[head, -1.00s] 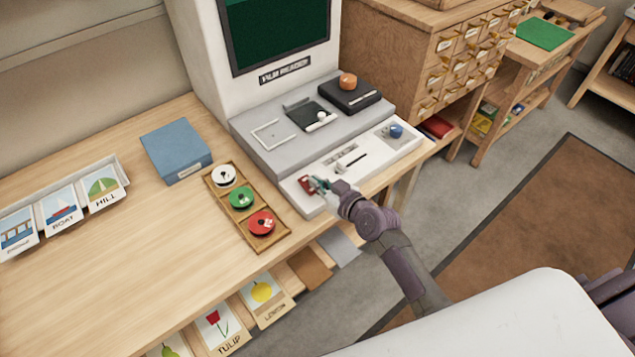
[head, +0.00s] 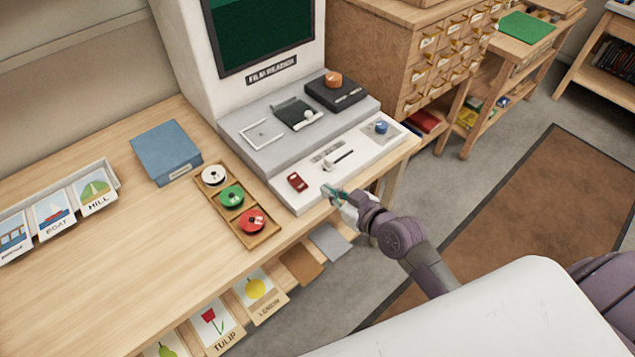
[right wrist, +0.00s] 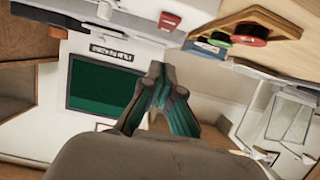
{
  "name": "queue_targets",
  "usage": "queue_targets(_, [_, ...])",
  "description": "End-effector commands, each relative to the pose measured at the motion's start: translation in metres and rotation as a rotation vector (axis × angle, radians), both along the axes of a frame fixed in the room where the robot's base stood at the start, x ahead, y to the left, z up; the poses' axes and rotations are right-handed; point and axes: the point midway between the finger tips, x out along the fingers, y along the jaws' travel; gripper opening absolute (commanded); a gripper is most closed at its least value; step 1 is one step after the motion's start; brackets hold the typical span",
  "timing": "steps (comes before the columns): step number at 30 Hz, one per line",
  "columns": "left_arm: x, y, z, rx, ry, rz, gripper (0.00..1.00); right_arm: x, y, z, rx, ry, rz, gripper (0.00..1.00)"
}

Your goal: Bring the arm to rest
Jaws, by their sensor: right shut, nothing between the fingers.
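My right gripper (head: 330,192) is shut and empty in the head view. It hangs just off the front edge of the film reader's (head: 262,140) white control panel, close to the red switch (head: 297,182) but apart from it. In the right wrist view its teal fingers (right wrist: 158,72) are together with nothing between them, and the reader's dark green screen (right wrist: 100,90) shows behind. My left gripper is in neither view.
A wooden tray (head: 269,236) with white, green and red reels lies left of the panel. A blue box (head: 166,152) and a rack of picture cards (head: 112,172) stand farther left. A drawer cabinet (head: 415,50) is at the back right. Floor is open at right.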

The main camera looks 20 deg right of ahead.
Motion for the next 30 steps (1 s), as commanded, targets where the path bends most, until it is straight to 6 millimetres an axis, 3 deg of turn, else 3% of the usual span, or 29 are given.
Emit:
queue_targets(6, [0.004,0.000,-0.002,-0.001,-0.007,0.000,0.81,-0.013,-0.005,0.001,-0.001,-0.001,0.000,0.00])
queue_targets(23, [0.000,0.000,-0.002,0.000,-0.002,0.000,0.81,-0.013,-0.005,-0.002,-0.001,0.006,-0.003,0.00])
queue_targets(26, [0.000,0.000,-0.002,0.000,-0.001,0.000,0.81,-0.016,-0.010,-0.026,-0.007,0.050,-0.023,0.00])
queue_targets(29, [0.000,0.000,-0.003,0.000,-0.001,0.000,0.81,-0.025,-0.019,-0.079,-0.025,0.144,-0.061,0.00])
queue_targets(30, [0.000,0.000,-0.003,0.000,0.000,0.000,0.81,-0.033,-0.024,-0.106,-0.037,0.194,-0.080,0.00])
